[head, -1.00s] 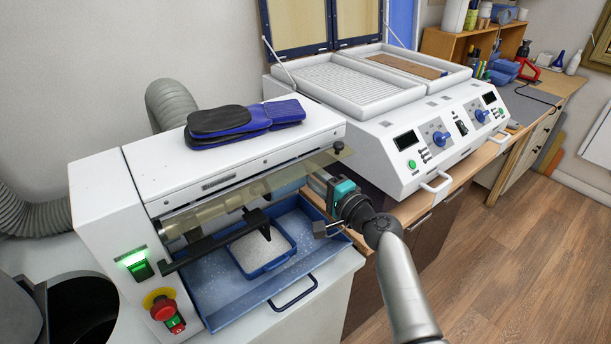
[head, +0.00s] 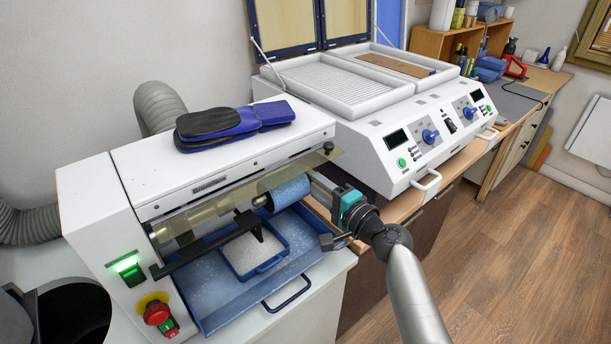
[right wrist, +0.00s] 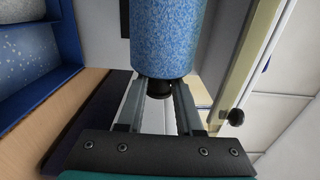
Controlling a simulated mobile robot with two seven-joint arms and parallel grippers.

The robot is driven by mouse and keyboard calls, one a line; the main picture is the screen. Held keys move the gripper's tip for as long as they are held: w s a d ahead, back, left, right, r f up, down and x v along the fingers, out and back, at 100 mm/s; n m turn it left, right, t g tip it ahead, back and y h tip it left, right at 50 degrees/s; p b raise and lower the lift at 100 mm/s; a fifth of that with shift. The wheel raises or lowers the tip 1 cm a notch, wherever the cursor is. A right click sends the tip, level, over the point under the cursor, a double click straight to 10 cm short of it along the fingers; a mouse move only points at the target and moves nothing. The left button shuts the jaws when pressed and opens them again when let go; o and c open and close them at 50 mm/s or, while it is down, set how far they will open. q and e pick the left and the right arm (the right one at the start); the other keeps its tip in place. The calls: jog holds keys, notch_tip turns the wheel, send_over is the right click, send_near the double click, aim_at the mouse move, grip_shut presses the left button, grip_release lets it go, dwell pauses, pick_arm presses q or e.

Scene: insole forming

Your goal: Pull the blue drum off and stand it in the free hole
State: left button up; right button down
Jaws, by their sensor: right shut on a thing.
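The blue speckled drum (head: 287,192) lies sideways at the right end of the white grinding machine, partly under the clear guard (head: 240,188). My right gripper (head: 313,187) reaches in from the right, at the drum's outer end. In the right wrist view, the drum (right wrist: 168,35) is straight ahead. The two fingers (right wrist: 160,92) are closed on the dark knob (right wrist: 157,88) at its end. Whether the drum is still around the machine's shaft cannot be told. No free hole can be made out. My left gripper is not in view.
A blue tray (head: 222,305) with a small bin of white grains (head: 258,268) lies below the shaft. A black bar (head: 205,254) crosses in front. The white heating press (head: 375,150) stands close to the right. Blue insoles (head: 235,122) lie on the machine.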

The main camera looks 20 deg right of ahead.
jog(key=b+v, duration=0.1)
jog(key=v, duration=1)
dwell(0.5)
jog(key=shift+s+r, duration=0.1)
